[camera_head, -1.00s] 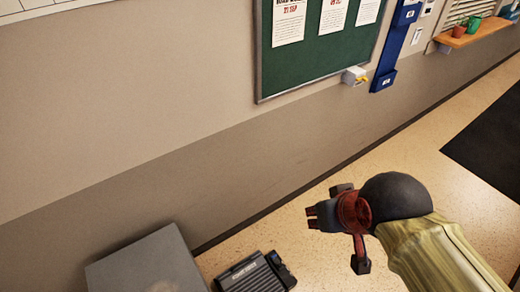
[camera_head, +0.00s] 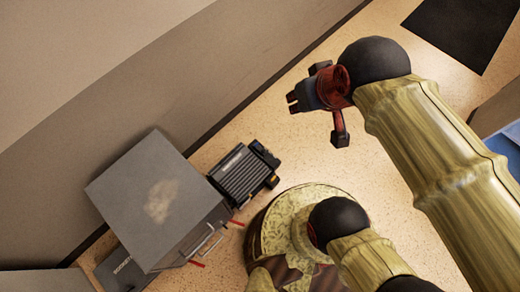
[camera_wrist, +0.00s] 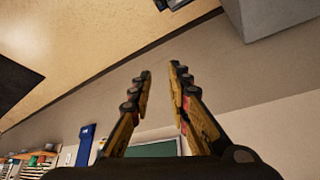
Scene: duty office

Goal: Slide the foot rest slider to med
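The foot rest (camera_head: 240,176) is a dark box with a ribbed top, on the floor beside the grey cabinet. A black side unit with a small yellow part (camera_head: 271,181) sits at its right end, probably the slider; its setting and any marks are too small to read. A dark piece at the top edge of the wrist view (camera_wrist: 174,4) looks like part of the foot rest. My gripper (camera_head: 291,103) is up and to the right of the foot rest in the head view, apart from it. In the wrist view its two fingers (camera_wrist: 160,72) are apart with nothing between them.
The wall runs behind both. My base is close at the lower right. Speckled floor (camera_head: 310,160) is clear between.

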